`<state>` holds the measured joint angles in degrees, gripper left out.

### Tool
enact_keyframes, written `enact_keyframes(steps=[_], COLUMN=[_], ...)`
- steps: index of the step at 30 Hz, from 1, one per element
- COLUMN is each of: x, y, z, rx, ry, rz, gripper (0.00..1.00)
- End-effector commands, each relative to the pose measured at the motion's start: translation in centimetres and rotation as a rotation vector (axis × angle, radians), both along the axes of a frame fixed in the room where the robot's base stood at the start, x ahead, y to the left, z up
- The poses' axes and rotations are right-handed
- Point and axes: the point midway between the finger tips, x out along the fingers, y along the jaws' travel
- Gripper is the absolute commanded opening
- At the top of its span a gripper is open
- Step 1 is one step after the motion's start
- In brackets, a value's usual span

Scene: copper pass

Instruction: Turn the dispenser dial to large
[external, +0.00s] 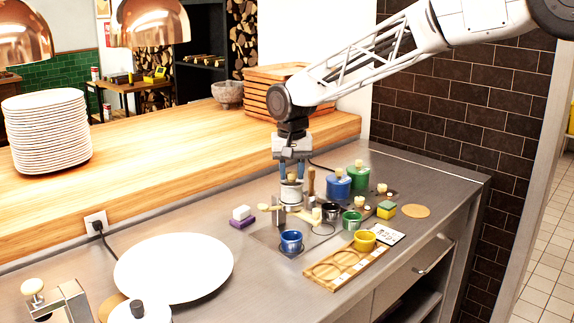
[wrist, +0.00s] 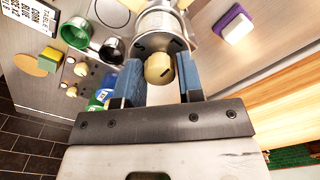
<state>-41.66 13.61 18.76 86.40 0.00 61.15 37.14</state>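The dispenser (external: 291,192) is a silver cylinder on a stand at the middle of the steel counter. A round cream knob, which looks like its dial (wrist: 159,69), shows in the wrist view with a small dark mark on it. My gripper (external: 291,172) points down just over the dispenser. In the wrist view my gripper's blue fingers (wrist: 161,88) stand apart on either side of the knob, with gaps visible, so it looks open. A blue cup (external: 291,241) stands below at the front of the dispenser.
Blue (external: 338,187) and green (external: 358,178) lidded pots stand right of the dispenser. A purple-white sponge (external: 242,217) and white plate (external: 174,268) lie left.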

Motion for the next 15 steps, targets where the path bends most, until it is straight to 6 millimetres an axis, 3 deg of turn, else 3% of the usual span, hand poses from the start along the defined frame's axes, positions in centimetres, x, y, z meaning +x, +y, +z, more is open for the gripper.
enact_keyframes(steps=[1,4,15], x=[0.01,0.00,-0.01], y=[0.00,-0.01,-0.01], z=[0.07,0.02,0.22], rx=[0.001,0.000,0.000], ry=[-0.001,0.000,0.000], rz=[0.000,0.000,0.000], gripper=[0.43,0.56,0.56])
